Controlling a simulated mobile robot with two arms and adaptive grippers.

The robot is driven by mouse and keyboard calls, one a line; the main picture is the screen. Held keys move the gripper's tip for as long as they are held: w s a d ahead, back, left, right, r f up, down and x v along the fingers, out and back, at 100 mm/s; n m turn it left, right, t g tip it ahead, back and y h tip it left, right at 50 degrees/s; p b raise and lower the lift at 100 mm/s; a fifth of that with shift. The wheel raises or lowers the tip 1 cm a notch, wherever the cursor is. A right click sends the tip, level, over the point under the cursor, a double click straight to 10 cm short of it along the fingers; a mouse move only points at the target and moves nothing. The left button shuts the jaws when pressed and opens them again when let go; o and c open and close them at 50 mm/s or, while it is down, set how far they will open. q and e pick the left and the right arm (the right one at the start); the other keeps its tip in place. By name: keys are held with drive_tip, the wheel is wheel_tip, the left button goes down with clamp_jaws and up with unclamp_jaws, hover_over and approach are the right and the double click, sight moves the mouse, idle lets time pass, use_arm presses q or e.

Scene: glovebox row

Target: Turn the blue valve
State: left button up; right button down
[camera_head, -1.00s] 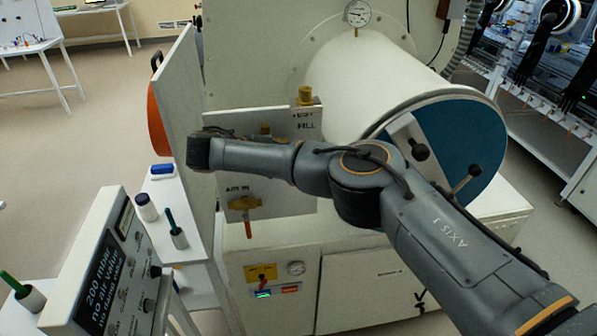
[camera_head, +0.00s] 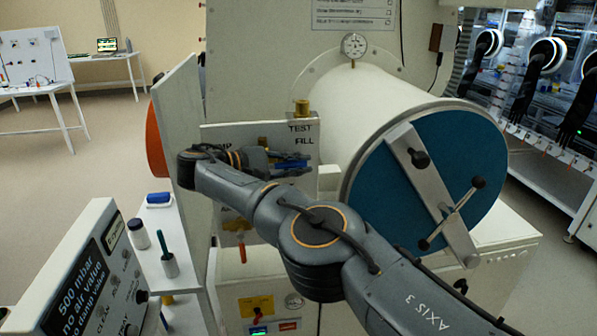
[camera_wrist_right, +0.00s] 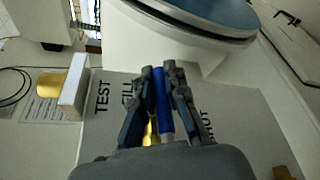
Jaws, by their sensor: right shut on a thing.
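The blue valve's handle (camera_head: 291,163) shows on the grey panel below the words TEST and FILL. In the head view it lies roughly level and is partly covered by my right gripper (camera_head: 285,159). The right wrist view shows the blue handle (camera_wrist_right: 160,100) lengthwise between the two fingers of my right gripper (camera_wrist_right: 163,85), which is shut on it. Brass parts of the valve show beside it at the finger bases. My left gripper is not in view.
A white cylindrical chamber with a blue round door (camera_head: 475,150) and a cross handle (camera_head: 452,213) stands right of the panel. A red-handled valve (camera_head: 241,250) hangs lower on the panel. A display box (camera_head: 75,280) and small bottles (camera_head: 139,234) stand at the left.

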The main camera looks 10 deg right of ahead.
drive_tip(key=shift+r, duration=0.1)
idle(0.3)
drive_tip(key=c, duration=1.3)
unclamp_jaws()
drive_tip(key=shift+c, duration=0.2)
